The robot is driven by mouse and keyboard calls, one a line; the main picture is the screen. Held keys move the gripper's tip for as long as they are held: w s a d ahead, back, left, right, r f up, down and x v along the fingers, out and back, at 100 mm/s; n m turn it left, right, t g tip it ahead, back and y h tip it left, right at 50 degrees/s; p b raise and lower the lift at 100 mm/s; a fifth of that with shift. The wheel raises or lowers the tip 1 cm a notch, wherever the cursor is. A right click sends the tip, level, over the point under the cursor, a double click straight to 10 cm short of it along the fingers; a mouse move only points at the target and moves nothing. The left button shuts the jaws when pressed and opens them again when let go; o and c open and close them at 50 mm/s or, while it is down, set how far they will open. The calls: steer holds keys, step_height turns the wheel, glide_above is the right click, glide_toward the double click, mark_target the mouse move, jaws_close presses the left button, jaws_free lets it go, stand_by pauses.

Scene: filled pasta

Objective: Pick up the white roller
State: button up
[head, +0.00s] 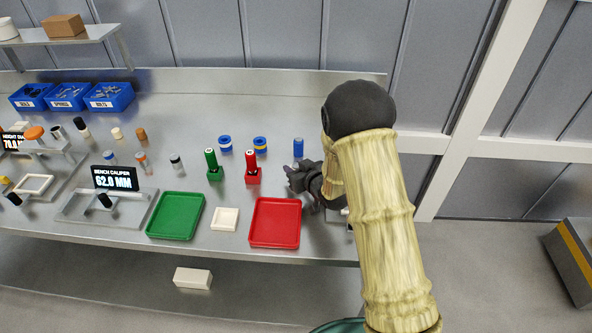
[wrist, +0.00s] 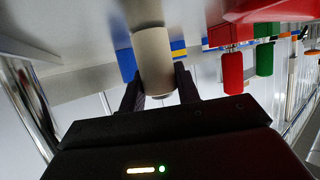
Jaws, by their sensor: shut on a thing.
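The white roller (wrist: 153,62), a pale off-white cylinder, is between the two dark fingers of my gripper (wrist: 160,88) in the wrist view. My gripper is shut on it, with one finger on each side. The wrist picture is upside down, with the bench top (wrist: 90,30) at the top. Whether the roller's end touches the bench cannot be told. In the head view my gripper (head: 306,183) is over the right part of the bench, right of the red tray (head: 275,243). The roller is hidden there by my gripper and arm.
A blue roller (head: 298,147) stands just behind my gripper. Left of it are a red holder (head: 252,177), a green holder (head: 214,172) and ringed rollers (head: 260,144). A small white tray (head: 224,226) and a green tray (head: 175,234) lie along the front.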

mark_target(296, 165)
step_height(296, 165, up, 18)
stand_by(0.4)
steer(key=shift+s+a, duration=0.1)
steer(key=shift+a, duration=0.05)
steer(key=shift+f, duration=0.15)
